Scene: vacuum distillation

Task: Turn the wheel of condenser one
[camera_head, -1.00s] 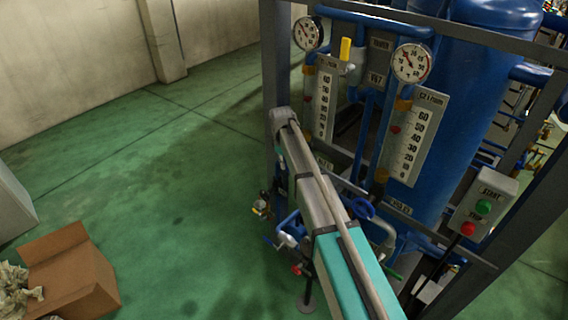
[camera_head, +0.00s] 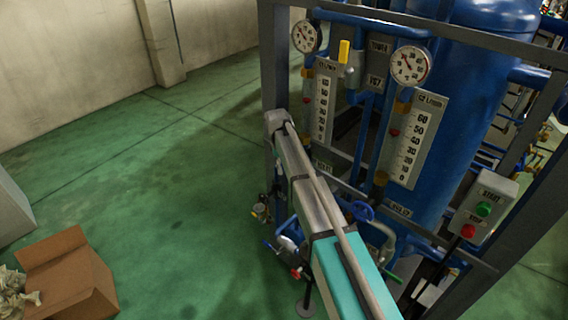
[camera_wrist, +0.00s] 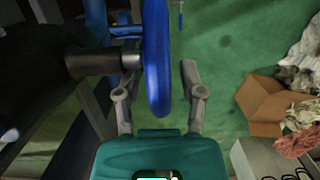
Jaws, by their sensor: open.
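A blue wheel (camera_wrist: 157,50), seen almost edge-on on a grey shaft (camera_wrist: 100,62), fills the upper middle of the wrist view. My gripper (camera_wrist: 158,75) is open, with one finger on each side of the wheel's rim. A gap shows between the rim and the right finger; the left finger is near the shaft's hub, and I cannot tell whether it touches. In the head view my gripper is hidden behind my arm. A blue handwheel (camera_head: 361,212) shows beside the arm there; I cannot tell whether it is the same wheel.
A steel frame (camera_head: 269,70) carries blue pipes, two round gauges (camera_head: 410,65), scale plates (camera_head: 413,140) and a button box (camera_head: 484,208). An open cardboard box (camera_head: 68,280) with crumpled paper stands on the green floor. The floor left of the frame is mostly clear.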

